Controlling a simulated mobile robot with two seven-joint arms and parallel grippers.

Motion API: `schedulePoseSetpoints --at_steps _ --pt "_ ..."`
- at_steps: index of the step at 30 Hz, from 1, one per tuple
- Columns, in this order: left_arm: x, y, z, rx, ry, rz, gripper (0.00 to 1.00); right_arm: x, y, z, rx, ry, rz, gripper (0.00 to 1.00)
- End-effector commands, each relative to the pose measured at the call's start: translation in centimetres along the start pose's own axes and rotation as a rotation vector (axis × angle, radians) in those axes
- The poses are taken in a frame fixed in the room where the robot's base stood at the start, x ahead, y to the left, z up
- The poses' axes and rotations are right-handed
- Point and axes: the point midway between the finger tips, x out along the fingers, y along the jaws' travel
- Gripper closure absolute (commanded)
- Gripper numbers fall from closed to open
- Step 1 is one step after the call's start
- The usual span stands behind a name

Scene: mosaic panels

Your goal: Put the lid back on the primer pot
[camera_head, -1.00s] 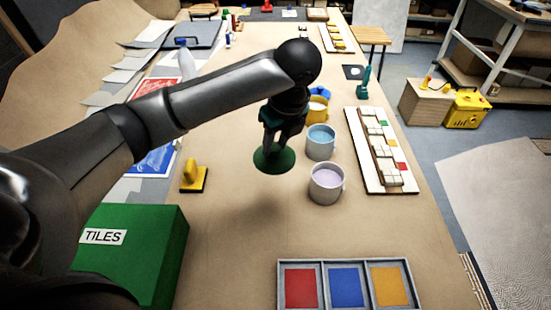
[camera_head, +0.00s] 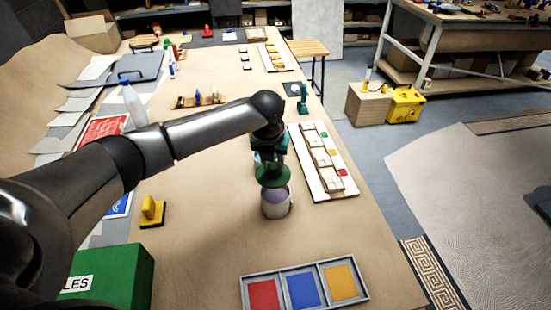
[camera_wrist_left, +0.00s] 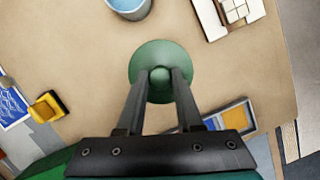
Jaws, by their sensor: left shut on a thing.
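My left gripper (camera_head: 272,161) points down and is shut on the knob of a round green lid (camera_head: 273,176). The lid also fills the middle of the left wrist view (camera_wrist_left: 160,58), with the knob between the two fingers. A white pot with lilac contents (camera_head: 276,208) stands upright on the table right below the lid. Some lilac shows under the lid's near edge, so the lid appears to be above the rim and apart from it. My right gripper is not in view.
A pot with blue contents (camera_wrist_left: 129,12) stands just beyond, mostly hidden by my gripper in the head view. A mosaic board (camera_head: 333,182) lies to the right. A three-part colour tray (camera_head: 285,293), a green tile box (camera_head: 128,280) and a yellow-handled float (camera_head: 152,212) are nearer.

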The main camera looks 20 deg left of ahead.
Motion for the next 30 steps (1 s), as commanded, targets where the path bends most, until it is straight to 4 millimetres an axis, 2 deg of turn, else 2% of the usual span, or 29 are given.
schedulePoseSetpoints --at_steps 5,11,26,30 --pt "0.4 0.4 0.3 0.054 0.002 -0.015 1.00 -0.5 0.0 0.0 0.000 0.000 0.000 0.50" --pt "1.1 0.4 0.2 0.064 0.001 -0.018 1.00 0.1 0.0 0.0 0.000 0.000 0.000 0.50" --pt "4.7 0.4 -0.8 0.063 0.000 -0.018 1.00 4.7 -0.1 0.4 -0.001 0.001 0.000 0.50" --pt "5.7 0.4 -1.1 0.062 0.002 -0.016 1.00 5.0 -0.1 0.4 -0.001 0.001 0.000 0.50"
